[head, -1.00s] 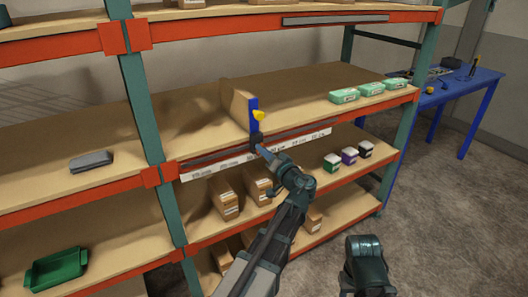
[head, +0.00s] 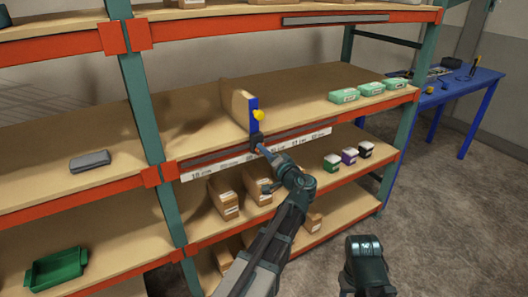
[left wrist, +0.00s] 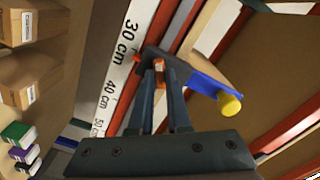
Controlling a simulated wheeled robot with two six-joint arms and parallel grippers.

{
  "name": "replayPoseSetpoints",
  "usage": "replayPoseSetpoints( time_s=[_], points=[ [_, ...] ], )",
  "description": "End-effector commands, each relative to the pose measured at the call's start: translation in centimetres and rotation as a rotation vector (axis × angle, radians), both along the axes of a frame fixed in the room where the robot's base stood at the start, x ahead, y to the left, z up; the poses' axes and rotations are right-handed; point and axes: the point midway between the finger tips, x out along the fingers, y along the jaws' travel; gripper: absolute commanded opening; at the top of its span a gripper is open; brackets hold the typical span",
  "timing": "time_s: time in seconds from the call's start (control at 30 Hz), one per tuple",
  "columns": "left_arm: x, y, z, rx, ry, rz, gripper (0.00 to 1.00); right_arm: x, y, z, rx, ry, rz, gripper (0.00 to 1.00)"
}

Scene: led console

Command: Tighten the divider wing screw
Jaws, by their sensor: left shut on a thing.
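The divider (head: 236,104) is an upright wooden board on the middle shelf. Its blue front end piece (head: 254,117) carries a yellow knob (head: 259,115), and a dark clamp (head: 257,140) sits below it at the shelf's front edge. My left gripper (head: 261,147) is at that clamp. In the left wrist view its two fingers (left wrist: 159,68) are shut on a small orange piece (left wrist: 158,64), which looks like the wing screw; the fingers hide part of it. The blue end piece (left wrist: 205,86) and yellow knob (left wrist: 229,103) stand to the right of the fingers.
A white scale strip (head: 310,138) with cm marks runs along the shelf front. Green boxes (head: 370,89) stand at the right on that shelf. Cardboard boxes (head: 224,198) and small coloured boxes (head: 349,156) are below. A blue table (head: 465,85) is at far right.

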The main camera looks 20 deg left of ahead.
Motion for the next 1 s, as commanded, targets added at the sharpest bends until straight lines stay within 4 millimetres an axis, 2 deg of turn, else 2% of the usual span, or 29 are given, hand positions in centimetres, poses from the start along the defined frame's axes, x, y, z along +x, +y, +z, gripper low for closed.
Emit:
replayPoseSetpoints(
  time_s=[0.5, 1.0],
  points=[
    [-0.03, -0.10, -0.13, 0.251, 0.331, -0.001, 0.00, -0.01, 0.00, -0.09, 0.000, 0.000, 0.000, 0.50],
    [-0.07, -0.14, -0.20, 0.343, 0.454, -0.002, 0.00, 0.00, 0.00, -0.12, 0.000, 0.000, 0.000, 0.50]
  ],
)
